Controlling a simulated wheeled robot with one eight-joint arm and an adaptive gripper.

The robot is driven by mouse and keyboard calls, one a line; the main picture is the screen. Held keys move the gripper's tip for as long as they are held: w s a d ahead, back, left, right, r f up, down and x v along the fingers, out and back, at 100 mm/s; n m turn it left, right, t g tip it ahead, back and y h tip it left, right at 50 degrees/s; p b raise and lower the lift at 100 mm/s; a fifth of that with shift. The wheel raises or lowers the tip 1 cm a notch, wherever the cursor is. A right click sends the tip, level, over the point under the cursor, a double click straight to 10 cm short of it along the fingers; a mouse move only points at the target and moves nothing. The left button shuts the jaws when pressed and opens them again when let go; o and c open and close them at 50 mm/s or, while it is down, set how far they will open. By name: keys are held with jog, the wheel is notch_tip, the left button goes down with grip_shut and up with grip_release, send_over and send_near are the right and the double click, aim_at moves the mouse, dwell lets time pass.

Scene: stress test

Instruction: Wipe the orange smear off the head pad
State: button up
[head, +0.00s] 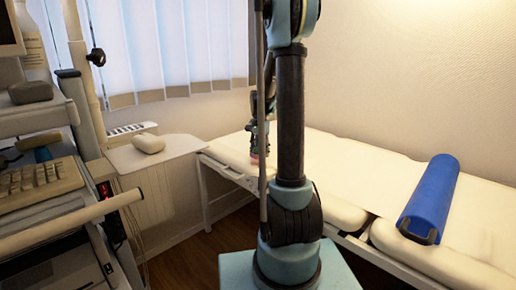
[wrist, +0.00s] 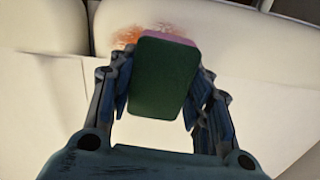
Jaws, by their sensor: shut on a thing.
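My gripper (wrist: 162,84) is shut on a sponge (wrist: 164,72) with a dark green face and a pink edge. The orange smear (wrist: 128,37) shows just beyond the sponge on the cream head pad (wrist: 235,48); the sponge hides part of it. I cannot tell whether the sponge touches the pad. In the head view my gripper (head: 258,145) is low at the far left end of the couch, over the head pad (head: 228,151), partly behind my arm. The smear cannot be made out there.
A blue half-round bolster (head: 432,195) lies on the couch (head: 370,172) at the right. A trolley with a keyboard (head: 38,180) stands at the left. A small side shelf (head: 178,148) holds a pale rounded object (head: 149,143). The couch middle is clear.

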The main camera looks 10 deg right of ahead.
jog(key=shift+a+r, duration=0.2)
jog(key=shift+r, duration=2.05)
